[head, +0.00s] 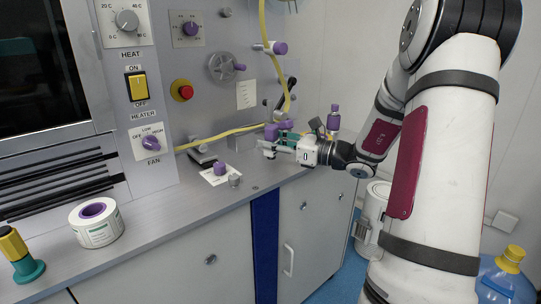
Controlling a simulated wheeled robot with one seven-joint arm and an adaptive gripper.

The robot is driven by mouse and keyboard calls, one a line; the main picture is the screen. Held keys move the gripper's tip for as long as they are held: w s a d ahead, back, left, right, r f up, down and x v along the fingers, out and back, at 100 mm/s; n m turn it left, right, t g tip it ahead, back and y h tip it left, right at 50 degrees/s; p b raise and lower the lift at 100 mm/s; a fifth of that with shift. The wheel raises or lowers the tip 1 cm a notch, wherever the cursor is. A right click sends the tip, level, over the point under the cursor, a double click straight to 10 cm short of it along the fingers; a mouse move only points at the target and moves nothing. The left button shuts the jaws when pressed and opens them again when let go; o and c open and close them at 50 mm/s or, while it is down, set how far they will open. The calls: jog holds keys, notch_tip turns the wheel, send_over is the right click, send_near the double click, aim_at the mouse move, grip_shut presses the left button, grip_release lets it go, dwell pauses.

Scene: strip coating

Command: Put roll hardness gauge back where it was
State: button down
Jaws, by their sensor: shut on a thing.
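My gripper (272,147) is over the right part of the grey counter, reaching in from the right. It is shut on a small purple-topped thing (271,132), which looks like the roll hardness gauge. Its lower part is partly hidden by the fingers, and I cannot tell whether it touches the counter. To the left of the gripper, another small purple-topped piece (220,168) stands on a white sheet (213,179) on the counter.
A small metal cup (235,180) stands by the sheet. A white roll with a purple core (97,224) and a yellow-and-teal tool (19,256) are at the left. A yellow hose (225,134) runs behind the gripper. A purple-topped bottle (333,120) stands behind my wrist. The front middle counter is clear.

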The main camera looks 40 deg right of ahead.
aim_at(271, 153)
jog(key=f, duration=0.1)
jog(key=f+b, duration=0.2)
jog(key=shift+w+f, duration=0.35)
jog(key=shift+f, duration=0.05)
jog(key=shift+r, duration=0.1)
jog(key=c, duration=1.1)
grip_release()
